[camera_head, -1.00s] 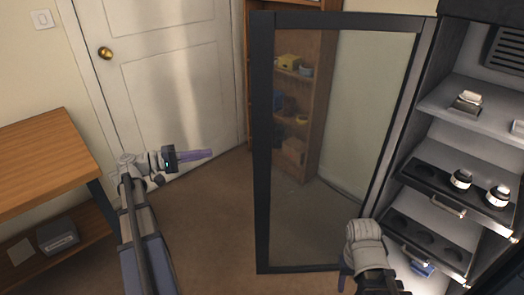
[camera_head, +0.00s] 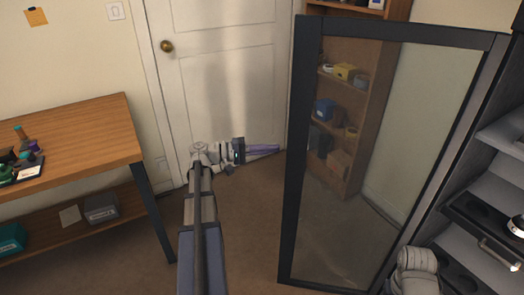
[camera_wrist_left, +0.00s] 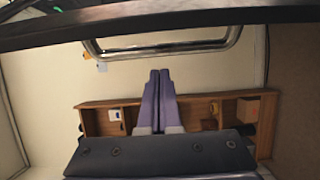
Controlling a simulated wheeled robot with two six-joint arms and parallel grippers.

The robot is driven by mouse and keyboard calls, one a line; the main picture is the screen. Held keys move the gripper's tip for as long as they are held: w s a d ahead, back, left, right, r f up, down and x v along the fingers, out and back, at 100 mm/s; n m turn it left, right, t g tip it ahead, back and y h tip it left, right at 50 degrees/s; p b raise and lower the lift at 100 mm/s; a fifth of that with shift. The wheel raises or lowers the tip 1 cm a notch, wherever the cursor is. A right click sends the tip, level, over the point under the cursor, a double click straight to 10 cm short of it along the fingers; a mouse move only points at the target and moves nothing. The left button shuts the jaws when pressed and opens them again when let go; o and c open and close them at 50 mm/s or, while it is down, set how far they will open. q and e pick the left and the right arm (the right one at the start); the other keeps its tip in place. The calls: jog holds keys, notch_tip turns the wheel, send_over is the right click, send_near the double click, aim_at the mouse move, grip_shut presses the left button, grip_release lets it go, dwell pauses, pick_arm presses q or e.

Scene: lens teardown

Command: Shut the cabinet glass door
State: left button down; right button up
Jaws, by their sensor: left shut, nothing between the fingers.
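The cabinet's glass door (camera_head: 300,160) stands wide open, a dark frame around clear glass. Its hinge side meets the cabinet (camera_head: 505,130) at the right. My left gripper (camera_head: 278,149) is shut and empty, with its purple fingers pointing right, just left of the door's free edge in the head view. I cannot tell whether it touches the frame. In the left wrist view the closed fingers (camera_wrist_left: 159,75) point toward a metal bar handle (camera_wrist_left: 165,45) under a dark frame bar (camera_wrist_left: 160,22). My right arm shows at the lower right; its gripper is out of view.
A wooden table (camera_head: 75,150) with small items stands at the left. A white room door (camera_head: 225,90) is behind my left arm. A wooden bookshelf (camera_head: 375,110) shows through the glass. Carpet between table and glass door is clear.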

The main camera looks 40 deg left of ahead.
pick_arm(q)
jog(key=shift+s+d, duration=0.2)
jog(key=shift+d, duration=2.3)
